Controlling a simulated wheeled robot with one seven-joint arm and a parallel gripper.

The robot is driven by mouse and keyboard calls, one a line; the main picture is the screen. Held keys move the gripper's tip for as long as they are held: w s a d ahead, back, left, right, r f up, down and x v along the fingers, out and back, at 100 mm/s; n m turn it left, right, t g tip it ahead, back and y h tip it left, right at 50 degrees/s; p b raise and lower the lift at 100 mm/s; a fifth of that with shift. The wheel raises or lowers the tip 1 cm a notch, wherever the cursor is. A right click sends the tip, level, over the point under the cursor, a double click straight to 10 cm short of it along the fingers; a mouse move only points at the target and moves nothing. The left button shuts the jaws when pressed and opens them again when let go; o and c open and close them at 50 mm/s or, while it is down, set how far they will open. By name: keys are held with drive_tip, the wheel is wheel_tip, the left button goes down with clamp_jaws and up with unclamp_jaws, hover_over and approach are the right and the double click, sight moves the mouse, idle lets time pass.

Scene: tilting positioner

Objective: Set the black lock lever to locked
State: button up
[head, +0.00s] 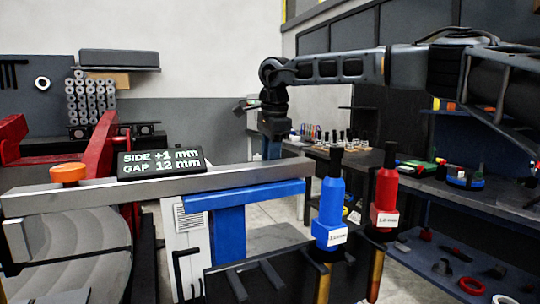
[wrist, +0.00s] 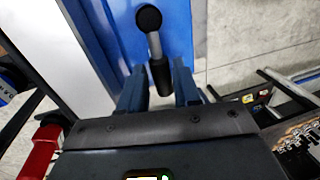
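The black lock lever (wrist: 159,76) shows in the wrist view, with a dark round pivot (wrist: 149,18), a short grey shaft and a black grip end. It is mounted on a blue post (wrist: 115,30), and its grip end points toward my gripper. My gripper (wrist: 160,92) is open, with one blue finger on each side of the grip end and a visible gap on both sides. In the head view my gripper (head: 272,148) hangs behind the grey beam, its tips partly hidden. The lever cannot be made out in the head view.
A long grey beam (head: 240,178) carries a display (head: 160,162) reading SIDE +1 mm, GAP 12 mm, and an orange knob (head: 68,173). A blue tool (head: 329,205) and a red tool (head: 385,195) stand upright in front. A workbench (head: 430,188) with small parts lies to the right.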

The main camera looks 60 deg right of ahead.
drive_tip(key=shift+o, duration=1.4)
wheel_tip(320, 180, up, 8)
drive_tip(key=s, duration=0.1)
drive_tip(key=shift+s+a+f+b, duration=0.15)
drive_tip(key=shift+a+b, duration=0.25)
